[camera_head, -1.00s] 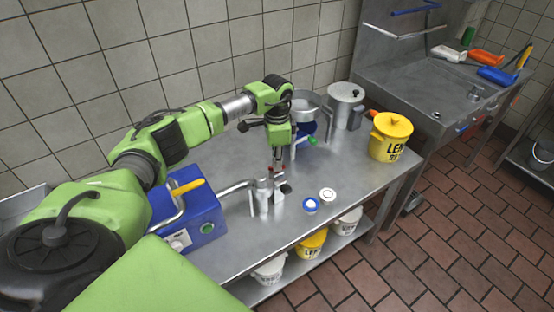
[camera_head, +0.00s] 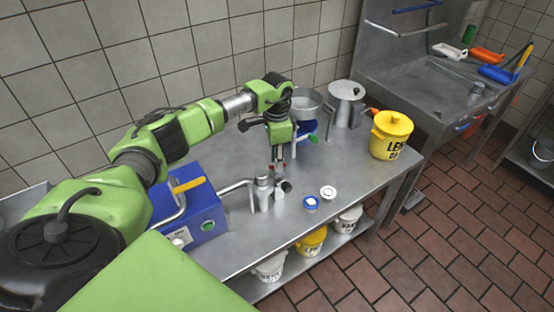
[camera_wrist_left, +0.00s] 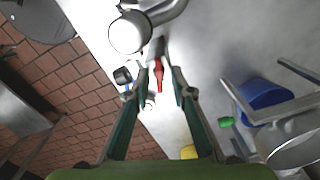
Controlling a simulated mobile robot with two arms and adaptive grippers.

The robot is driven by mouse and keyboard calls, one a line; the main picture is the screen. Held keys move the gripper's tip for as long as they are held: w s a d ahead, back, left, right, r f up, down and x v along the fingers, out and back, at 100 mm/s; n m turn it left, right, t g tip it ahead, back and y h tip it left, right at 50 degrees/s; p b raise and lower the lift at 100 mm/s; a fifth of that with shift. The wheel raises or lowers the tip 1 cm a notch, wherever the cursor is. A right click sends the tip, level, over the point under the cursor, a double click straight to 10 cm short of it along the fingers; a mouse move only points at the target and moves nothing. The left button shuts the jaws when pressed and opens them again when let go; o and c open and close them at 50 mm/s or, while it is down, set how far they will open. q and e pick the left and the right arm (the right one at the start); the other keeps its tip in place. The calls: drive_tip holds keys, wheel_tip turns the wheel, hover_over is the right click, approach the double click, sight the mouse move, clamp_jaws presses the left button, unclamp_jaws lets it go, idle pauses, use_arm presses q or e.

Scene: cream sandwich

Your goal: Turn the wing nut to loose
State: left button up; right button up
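A small red elongated piece, which I take to be the wing nut (camera_wrist_left: 158,74), shows between my left fingertips in the left wrist view. My left gripper (camera_wrist_left: 160,82) is open, with one finger on each side of it; I cannot tell whether either finger touches it. In the head view my left gripper (camera_head: 277,158) points down just above the metal pipe fitting (camera_head: 262,194) on the steel table, and the nut is too small to make out there. The fitting's round metal end (camera_wrist_left: 128,33) is near the top in the wrist view. My right gripper is not in view.
A blue machine (camera_head: 200,215) with a yellow handle stands left of the fitting. A blue-rimmed lid (camera_head: 311,202) and a white lid (camera_head: 328,192) lie to its right. A yellow bucket (camera_head: 391,136) stands at the table's right end. The table front (camera_head: 250,236) is clear.

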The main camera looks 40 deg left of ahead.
use_arm(q)
wheel_tip(320, 180, up, 12)
idle(0.6)
